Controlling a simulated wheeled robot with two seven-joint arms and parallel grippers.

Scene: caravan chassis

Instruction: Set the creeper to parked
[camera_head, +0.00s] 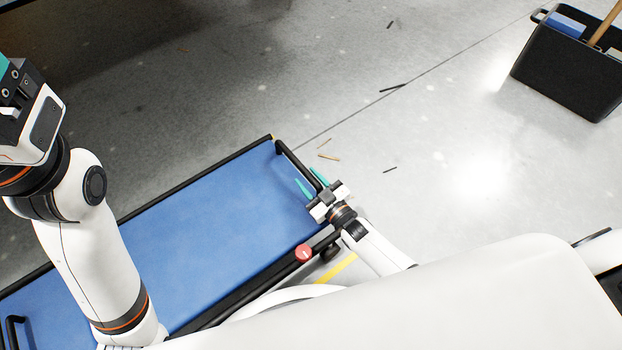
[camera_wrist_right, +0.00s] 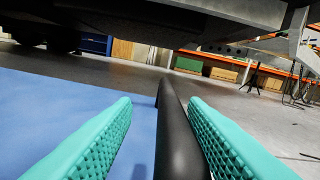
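The creeper (camera_head: 215,240) is a long blue padded board with a black frame, lying on the floor along the lower left of the head view. A black bar handle (camera_head: 298,163) stands at its right end. My right gripper (camera_head: 312,182) is at this handle. In the right wrist view its teal fingers (camera_wrist_right: 155,130) are apart, with the black handle bar (camera_wrist_right: 178,130) between them and a gap visible at the left finger. A red round knob (camera_head: 303,253) sits on the creeper's near side. My left arm is at the left; its fingertips are not clearly shown.
A black bucket (camera_head: 570,70) with a wooden handle and blue item stands at the upper right. Small sticks and dark scraps (camera_head: 330,157) lie on the grey floor. A yellow floor mark (camera_head: 337,268) is near the creeper. Open floor lies to the right.

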